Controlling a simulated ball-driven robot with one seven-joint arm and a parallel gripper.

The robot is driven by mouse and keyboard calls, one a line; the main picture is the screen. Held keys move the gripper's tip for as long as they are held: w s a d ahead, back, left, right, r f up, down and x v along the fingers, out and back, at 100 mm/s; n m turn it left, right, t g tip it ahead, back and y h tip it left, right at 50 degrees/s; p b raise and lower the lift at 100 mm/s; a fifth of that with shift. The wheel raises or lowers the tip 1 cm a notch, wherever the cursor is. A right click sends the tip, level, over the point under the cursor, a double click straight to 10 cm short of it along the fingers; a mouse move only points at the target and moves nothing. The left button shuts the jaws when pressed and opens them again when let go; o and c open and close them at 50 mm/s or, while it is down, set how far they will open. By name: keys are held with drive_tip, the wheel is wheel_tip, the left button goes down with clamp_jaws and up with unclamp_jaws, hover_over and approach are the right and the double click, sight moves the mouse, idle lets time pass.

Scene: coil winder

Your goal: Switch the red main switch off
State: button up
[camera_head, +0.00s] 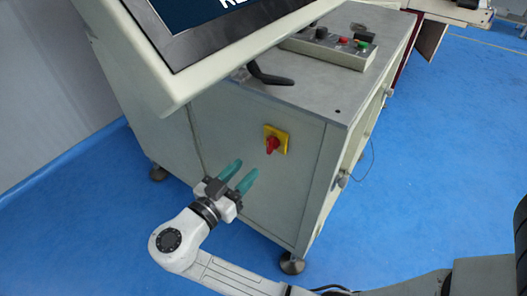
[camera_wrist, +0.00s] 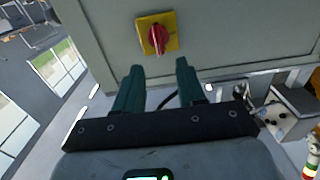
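The red main switch (camera_head: 271,144) is a red rotary knob on a yellow square plate (camera_head: 283,137), fixed to the grey side panel of the machine cabinet. In the wrist view the red knob (camera_wrist: 157,38) sits on its yellow plate (camera_wrist: 172,22), ahead of the fingers and near the middle. My gripper (camera_head: 242,175) has two green fingers, apart from each other with nothing between them. In the head view it is below and left of the switch and does not touch it. The fingers also show apart in the wrist view (camera_wrist: 160,72).
A monitor (camera_head: 215,40) overhangs the cabinet at upper left. A black lever (camera_head: 268,76) and a control box with buttons (camera_head: 330,46) are on the cabinet top (camera_head: 310,88). A small knob (camera_head: 342,180) sticks out at the cabinet's right. Blue floor (camera_head: 400,190) lies open at right.

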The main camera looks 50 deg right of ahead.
sight(268, 147)
drive_tip(key=d+p, duration=0.1)
drive_tip(key=d, duration=0.8)
clamp_jaws()
